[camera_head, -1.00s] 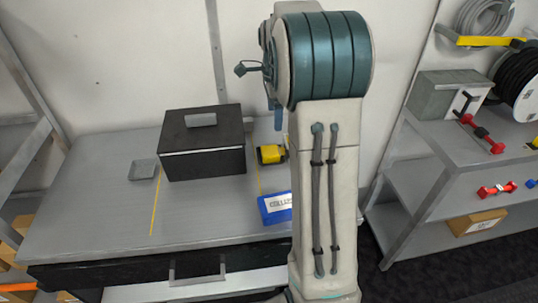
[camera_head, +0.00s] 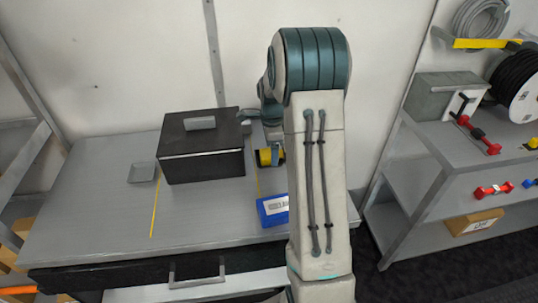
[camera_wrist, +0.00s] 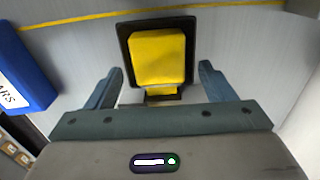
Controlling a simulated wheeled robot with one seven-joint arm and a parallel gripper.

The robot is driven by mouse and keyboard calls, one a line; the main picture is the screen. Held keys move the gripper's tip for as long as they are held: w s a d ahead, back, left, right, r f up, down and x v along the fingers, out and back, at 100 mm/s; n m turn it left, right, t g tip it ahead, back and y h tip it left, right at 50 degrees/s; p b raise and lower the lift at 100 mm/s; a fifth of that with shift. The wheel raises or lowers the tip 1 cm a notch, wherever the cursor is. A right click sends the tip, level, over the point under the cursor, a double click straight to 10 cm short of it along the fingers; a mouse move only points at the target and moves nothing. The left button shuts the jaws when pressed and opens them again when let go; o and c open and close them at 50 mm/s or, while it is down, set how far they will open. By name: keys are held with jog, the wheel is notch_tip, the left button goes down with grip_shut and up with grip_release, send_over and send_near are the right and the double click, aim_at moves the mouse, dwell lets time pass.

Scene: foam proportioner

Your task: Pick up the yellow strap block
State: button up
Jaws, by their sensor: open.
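The yellow strap block (camera_head: 264,157) sits on the grey workbench, just right of the black box, partly hidden by my gripper and arm. In the wrist view the yellow block (camera_wrist: 157,57) shows its yellow face inside a dark rim, with a small yellow and dark part at its near end. My gripper (camera_wrist: 161,72) is open, with one finger to each side of the block's near end. Gaps show between both fingers and the block. Most of the block extends beyond the fingertips. In the head view the gripper is mostly hidden behind my arm.
A black box (camera_head: 201,165) stands left of the block. A blue box (camera_head: 272,210) with a white label lies nearer the bench front; it also shows at left in the wrist view (camera_wrist: 22,70). A small grey tray (camera_head: 142,172) lies far left. The front-left bench (camera_head: 100,225) is clear.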

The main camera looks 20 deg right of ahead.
jog(key=shift+f, duration=0.3)
jog(key=c, duration=1.1)
jog(key=shift+r, duration=0.1)
